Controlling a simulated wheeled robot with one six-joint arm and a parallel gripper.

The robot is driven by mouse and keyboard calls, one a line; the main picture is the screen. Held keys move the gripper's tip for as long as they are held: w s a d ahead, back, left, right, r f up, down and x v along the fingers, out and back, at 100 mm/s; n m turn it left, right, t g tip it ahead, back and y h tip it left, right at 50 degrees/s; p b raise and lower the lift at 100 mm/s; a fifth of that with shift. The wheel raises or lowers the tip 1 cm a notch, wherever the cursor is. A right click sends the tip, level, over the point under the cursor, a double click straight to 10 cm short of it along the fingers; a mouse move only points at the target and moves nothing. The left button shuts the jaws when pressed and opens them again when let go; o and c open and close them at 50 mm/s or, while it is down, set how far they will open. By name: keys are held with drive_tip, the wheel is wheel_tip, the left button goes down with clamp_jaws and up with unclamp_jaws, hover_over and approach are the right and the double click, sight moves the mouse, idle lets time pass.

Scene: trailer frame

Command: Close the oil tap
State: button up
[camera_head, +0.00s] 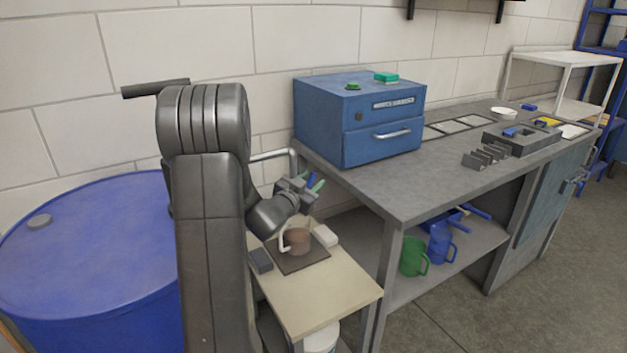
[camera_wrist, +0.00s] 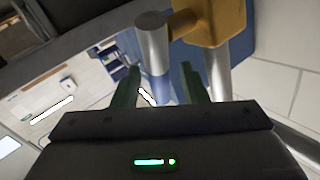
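What appears to be the oil tap shows in the wrist view as a yellow-orange body (camera_wrist: 216,22) on a grey metal pipe (camera_wrist: 218,72). A short metal cylinder (camera_wrist: 152,42), likely its handle, is joined to the body's left side. My gripper (camera_wrist: 161,76) is open, its two green fingers apart. The cylinder's lower end lies in line with the gap between the fingers; I cannot tell whether they touch it. In the head view my gripper (camera_head: 308,184) is above the small side table, near a bent grey pipe (camera_head: 275,154). The tap body is hidden there.
A blue barrel (camera_head: 85,240) stands at the left. A brown cup (camera_head: 298,241) sits on a dark mat on the side table (camera_head: 330,295). A workbench (camera_head: 400,195) with a blue drawer cabinet (camera_head: 385,143) stands right of my gripper. Open floor lies at lower right.

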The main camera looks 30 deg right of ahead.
drive_tip(key=shift+x, duration=0.95)
clamp_jaws()
